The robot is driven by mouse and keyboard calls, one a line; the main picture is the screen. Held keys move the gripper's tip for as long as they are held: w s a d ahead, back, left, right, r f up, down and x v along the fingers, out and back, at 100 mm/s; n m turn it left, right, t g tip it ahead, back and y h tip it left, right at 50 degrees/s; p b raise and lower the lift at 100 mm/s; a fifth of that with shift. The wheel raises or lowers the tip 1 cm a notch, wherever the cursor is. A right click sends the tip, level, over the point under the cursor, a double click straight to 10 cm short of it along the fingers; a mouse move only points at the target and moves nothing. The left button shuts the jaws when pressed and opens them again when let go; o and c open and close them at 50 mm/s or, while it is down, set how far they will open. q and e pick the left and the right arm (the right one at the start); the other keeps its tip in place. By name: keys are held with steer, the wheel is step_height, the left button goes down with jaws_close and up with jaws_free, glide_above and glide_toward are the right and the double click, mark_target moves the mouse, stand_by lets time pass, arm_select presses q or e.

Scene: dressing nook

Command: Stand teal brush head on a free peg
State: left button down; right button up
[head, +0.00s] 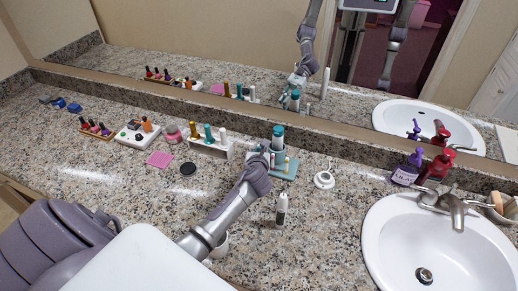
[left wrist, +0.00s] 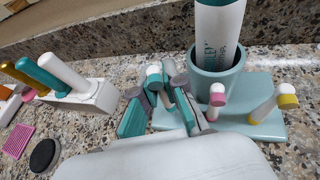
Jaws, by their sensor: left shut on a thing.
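My left gripper (head: 266,152) is over the left end of the teal holder (head: 291,172); it also shows in the left wrist view (left wrist: 164,92). It is shut on the teal brush head (left wrist: 154,76), white with a teal band, between its fingers. The gripper hides the brush head's lower end and the holder under it, so I cannot tell whether it touches a peg. A pink-banded brush head (left wrist: 217,96) stands on the holder near the cup (left wrist: 217,76), and a yellow-banded one (left wrist: 284,98) at the right end. My right gripper is not in view.
A white-and-teal tube (head: 278,134) stands in the holder's cup. A white toothbrush handle (head: 282,209) stands in front, a round white charger (head: 324,179) to the right. Left is a white rack (head: 222,151) with three tubes. The sink (head: 440,245) is at right.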

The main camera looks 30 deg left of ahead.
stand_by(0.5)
arm_select(q)
steer(key=shift+p, duration=0.35)
steer(key=shift+f+b, duration=0.7)
steer(key=shift+f, duration=0.5)
stand_by(0.9)
steer(key=c, duration=0.6)
jaws_free()
steer(key=shift+p+v, duration=1.35)
steer(key=shift+v, duration=0.15)
steer(key=shift+p+v, duration=1.5)
steer(key=shift+v, duration=0.5)
